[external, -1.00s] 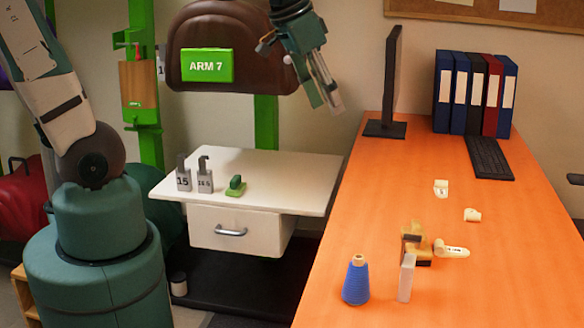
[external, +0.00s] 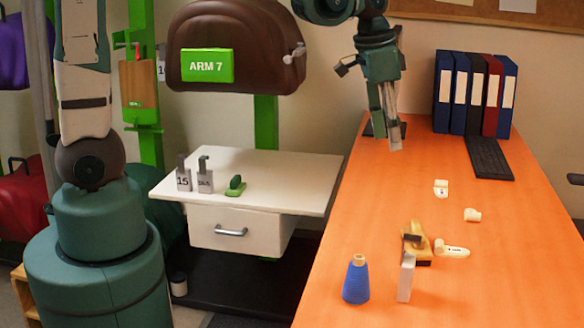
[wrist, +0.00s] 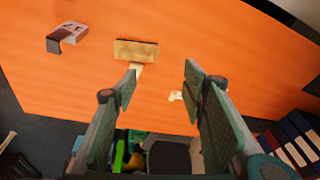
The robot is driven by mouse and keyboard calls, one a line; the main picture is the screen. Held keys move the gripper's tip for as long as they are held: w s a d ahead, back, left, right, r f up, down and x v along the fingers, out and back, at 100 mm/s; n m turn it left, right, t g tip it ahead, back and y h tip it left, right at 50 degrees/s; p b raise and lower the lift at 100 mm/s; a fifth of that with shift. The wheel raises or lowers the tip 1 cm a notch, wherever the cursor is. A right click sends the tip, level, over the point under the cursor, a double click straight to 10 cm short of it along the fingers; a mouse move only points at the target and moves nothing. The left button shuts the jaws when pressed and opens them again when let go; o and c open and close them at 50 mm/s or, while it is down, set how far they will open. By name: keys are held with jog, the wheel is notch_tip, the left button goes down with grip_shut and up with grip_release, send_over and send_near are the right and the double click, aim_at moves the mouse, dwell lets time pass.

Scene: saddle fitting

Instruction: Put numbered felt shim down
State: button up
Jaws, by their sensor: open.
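A white side table (external: 280,175) holds clips.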

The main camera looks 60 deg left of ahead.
jog(key=w+d+f+m+g, duration=0.1)
jog(key=w+d+f+m, duration=0.1)
jog(key=w+d+f, duration=0.4)
jog(key=m+g, duration=0.1)
jog(key=g, duration=0.1)
send_over(440, 243)
jog(key=shift+y, duration=0.3)
notch_tip(440, 243, down, 11)
jog(key=shift+s+r, duration=0.1)
jog(key=shift+f+b, duration=0.4)
jog(key=shift+f, duration=0.9)
jog(key=shift+f+b, duration=0.7)
jog(key=shift+f, duration=1.9)
